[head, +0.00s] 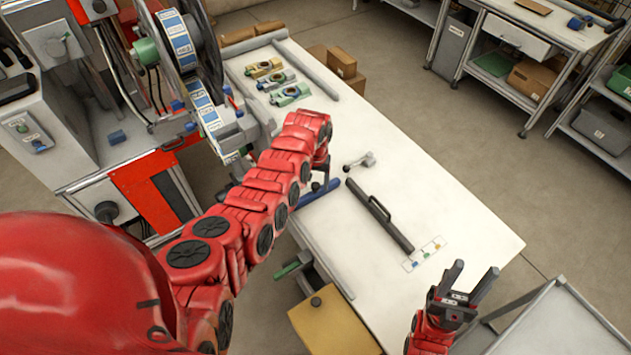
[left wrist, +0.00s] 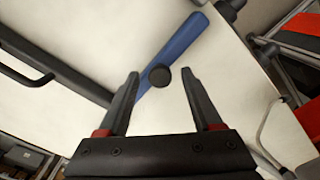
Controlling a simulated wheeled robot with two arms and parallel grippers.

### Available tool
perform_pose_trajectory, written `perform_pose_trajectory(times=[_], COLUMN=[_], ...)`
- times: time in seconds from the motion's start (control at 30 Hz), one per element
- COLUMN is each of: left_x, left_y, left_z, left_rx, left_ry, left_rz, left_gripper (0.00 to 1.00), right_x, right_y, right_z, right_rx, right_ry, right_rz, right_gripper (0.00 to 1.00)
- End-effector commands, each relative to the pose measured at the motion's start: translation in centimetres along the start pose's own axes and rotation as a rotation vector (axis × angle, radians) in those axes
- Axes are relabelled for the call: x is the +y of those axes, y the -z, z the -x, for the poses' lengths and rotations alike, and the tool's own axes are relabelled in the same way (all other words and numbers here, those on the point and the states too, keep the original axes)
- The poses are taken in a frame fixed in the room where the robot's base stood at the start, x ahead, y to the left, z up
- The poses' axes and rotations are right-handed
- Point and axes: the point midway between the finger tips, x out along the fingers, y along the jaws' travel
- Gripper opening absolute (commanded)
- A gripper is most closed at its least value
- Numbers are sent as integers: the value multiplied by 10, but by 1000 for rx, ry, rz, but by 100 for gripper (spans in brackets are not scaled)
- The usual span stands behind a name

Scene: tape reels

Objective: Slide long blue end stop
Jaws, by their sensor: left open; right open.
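The long blue end stop (head: 318,194) lies on the white table near its left edge, partly hidden by my left arm. In the left wrist view the blue bar (left wrist: 182,44) runs diagonally, with a round black knob (left wrist: 158,75) on it. My left gripper (left wrist: 160,76) is open above the bar, and the knob shows between its fingertips. I cannot tell its height above the knob. In the head view the left fingers are mostly hidden by the arm.
A dark bar with a handle (head: 380,215) lies on the white table (head: 460,215), right of the blue stop. Nearby are a small metal lever (head: 360,161) and a dotted card (head: 425,253). Several clamps (head: 290,95) lie further back. The reel machine (head: 190,65) stands left.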

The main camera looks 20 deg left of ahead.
Motion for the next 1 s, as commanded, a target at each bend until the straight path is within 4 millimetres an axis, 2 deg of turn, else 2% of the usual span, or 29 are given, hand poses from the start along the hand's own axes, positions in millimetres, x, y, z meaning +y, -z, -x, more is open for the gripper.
perform_pose_trajectory(times=[0.07, 0.43, 1.0], left_x=[0, 0, 0], left_y=[0, 0, 0], left_z=[0, 0, 1], left_rx=[0, 0, -1], left_ry=[0, 0, 0], left_rz=[0, 0, 0], left_gripper=[66, 2, 0], right_x=[0, 0, 0], right_y=[0, 0, 0], right_z=[0, 0, 0], right_rx=[0, 0, 0], right_ry=[0, 0, 0], right_rz=[0, 0, 0], right_gripper=[50, 50, 50])
